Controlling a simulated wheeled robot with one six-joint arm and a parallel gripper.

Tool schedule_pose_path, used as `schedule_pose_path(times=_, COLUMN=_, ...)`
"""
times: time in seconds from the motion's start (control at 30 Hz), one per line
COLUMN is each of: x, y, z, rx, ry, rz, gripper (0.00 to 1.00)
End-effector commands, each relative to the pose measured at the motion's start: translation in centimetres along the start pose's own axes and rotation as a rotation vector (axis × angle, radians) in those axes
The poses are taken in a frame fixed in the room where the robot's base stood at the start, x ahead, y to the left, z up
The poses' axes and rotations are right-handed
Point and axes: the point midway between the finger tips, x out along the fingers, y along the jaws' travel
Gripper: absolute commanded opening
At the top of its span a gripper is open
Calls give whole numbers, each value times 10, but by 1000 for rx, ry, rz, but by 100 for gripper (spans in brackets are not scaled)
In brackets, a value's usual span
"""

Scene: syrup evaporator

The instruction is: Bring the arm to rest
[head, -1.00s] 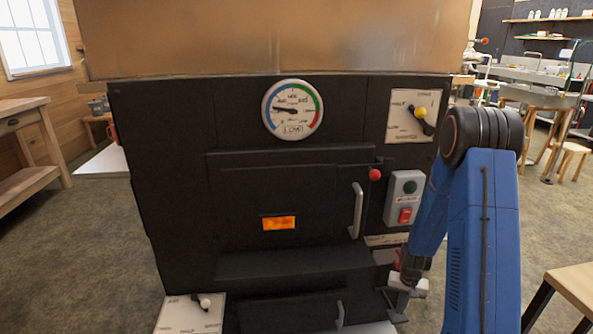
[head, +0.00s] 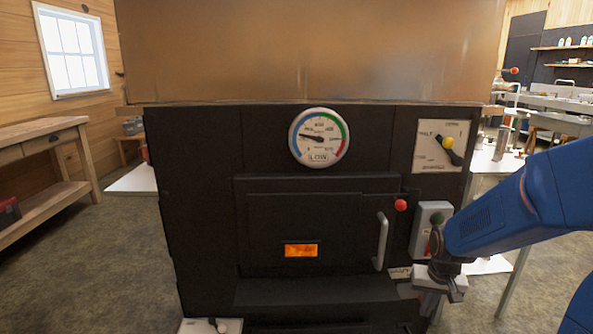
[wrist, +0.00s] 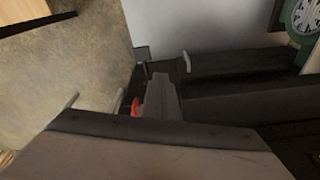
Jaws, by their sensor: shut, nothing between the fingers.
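My blue arm reaches in from the right edge of the head view, and my gripper (head: 431,303) points down at its end. It is shut and empty, in front of the lower right part of the black evaporator front (head: 200,220). It is just right of the firebox door handle (head: 381,241) and below the switch box (head: 424,222), which my arm partly covers. I cannot tell how far it is from the front. In the wrist view my gripper (wrist: 162,90) also shows, with dark panels beyond it.
A red knob (head: 401,205) is near the handle. A wooden bench (head: 45,150) stands at left. Floor between bench and evaporator is open.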

Motion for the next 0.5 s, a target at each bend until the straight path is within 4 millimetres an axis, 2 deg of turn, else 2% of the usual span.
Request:
schedule_pose_path(times=0.03, x=-14, y=-3, z=5, rx=-11, ry=15, rz=-3, gripper=0)
schedule_pose_path(times=0.2, x=-52, y=-10, z=28, rx=-49, ry=46, rz=-11, gripper=0)
schedule_pose_path(times=0.5, x=-110, y=-18, z=74, rx=-114, ry=101, rz=-25, gripper=0)
